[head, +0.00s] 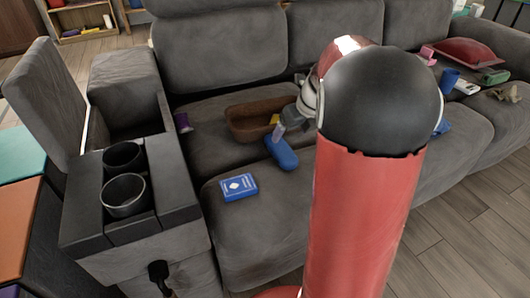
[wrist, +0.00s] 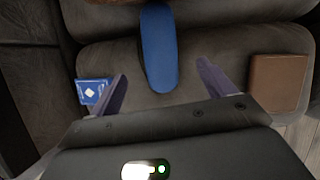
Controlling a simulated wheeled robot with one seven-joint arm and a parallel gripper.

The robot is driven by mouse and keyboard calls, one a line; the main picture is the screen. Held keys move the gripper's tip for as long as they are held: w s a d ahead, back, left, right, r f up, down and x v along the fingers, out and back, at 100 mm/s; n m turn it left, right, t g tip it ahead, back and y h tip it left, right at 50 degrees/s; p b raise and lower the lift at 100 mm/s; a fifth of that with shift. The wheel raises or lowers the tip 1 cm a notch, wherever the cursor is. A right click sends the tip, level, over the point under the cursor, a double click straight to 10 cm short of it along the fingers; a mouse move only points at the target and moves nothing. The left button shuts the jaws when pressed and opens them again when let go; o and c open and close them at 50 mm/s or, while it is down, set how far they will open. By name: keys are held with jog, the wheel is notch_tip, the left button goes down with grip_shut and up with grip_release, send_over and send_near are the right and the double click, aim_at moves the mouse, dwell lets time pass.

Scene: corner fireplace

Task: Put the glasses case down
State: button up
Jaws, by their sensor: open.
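The blue glasses case (head: 283,154) lies on the grey sofa seat (head: 262,225), just in front of a brown basket. In the wrist view the case (wrist: 158,45) is long and rounded, and its near end reaches in between my two fingers. My gripper (head: 283,128) is over the seat at the case, partly hidden behind my own arm in the head view. In the wrist view my gripper (wrist: 164,84) is open, with a visible gap between each finger and the case.
A blue card box (head: 239,187) lies on the seat to the left of the case. The brown basket (head: 245,122) stands behind it. A brown flat item (wrist: 278,82) lies to the right in the wrist view. The console with cup holders (head: 125,195) borders the seat.

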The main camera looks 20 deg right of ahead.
aim_at(282, 147)
jog(key=shift+w+d+f+m, duration=0.2)
jog(key=shift+w+f+m, duration=0.25)
jog(key=shift+f+m, duration=0.25)
jog(key=x, duration=0.2)
jog(key=b+x, duration=0.1)
jog(key=x, duration=0.1)
jog(key=b+x, duration=0.1)
jog(key=x, duration=0.2)
jog(key=shift+s+a+f, duration=0.1)
jog(key=shift+s+a, duration=0.15)
jog(key=shift+a, duration=0.05)
jog(key=c, duration=1.2)
jog(key=shift+r+p, duration=0.4)
jog(key=shift+p, duration=0.2)
jog(key=shift+f, duration=0.1)
